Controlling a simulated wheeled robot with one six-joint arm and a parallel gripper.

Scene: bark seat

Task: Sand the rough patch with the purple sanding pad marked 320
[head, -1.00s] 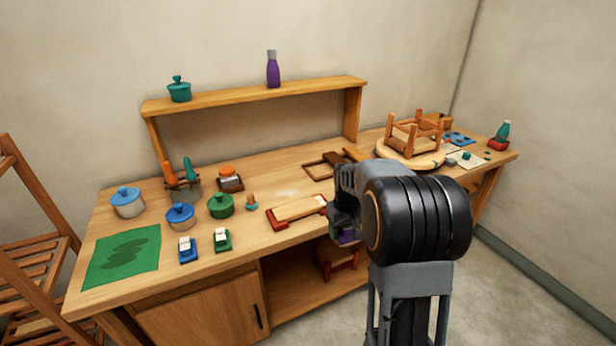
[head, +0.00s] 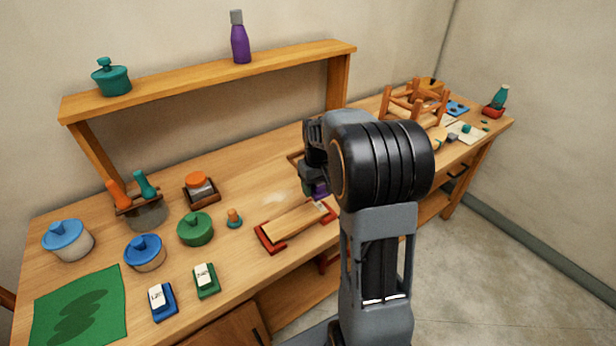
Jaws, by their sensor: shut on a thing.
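My gripper (head: 314,184) is shut on the purple sanding pad (head: 319,189), of which only a small purple part shows below the jaws. Its 320 mark cannot be seen from here. The gripper is above the bench, over the right end of a pale wooden board (head: 290,221) lying in a red holder (head: 267,238). I cannot tell whether the pad touches anything. I cannot make out a rough patch on the board; my gripper and arm hide part of that area. A faint whitish smudge (head: 274,197) shows on the bench behind the board.
A blue pad (head: 163,303) and a green pad (head: 206,281) with white labels lie at front left. Lidded pots, a brush holder (head: 146,214) and a green mat (head: 80,309) are left. An upturned stool (head: 412,102) stands at back right. A shelf (head: 220,78) runs behind.

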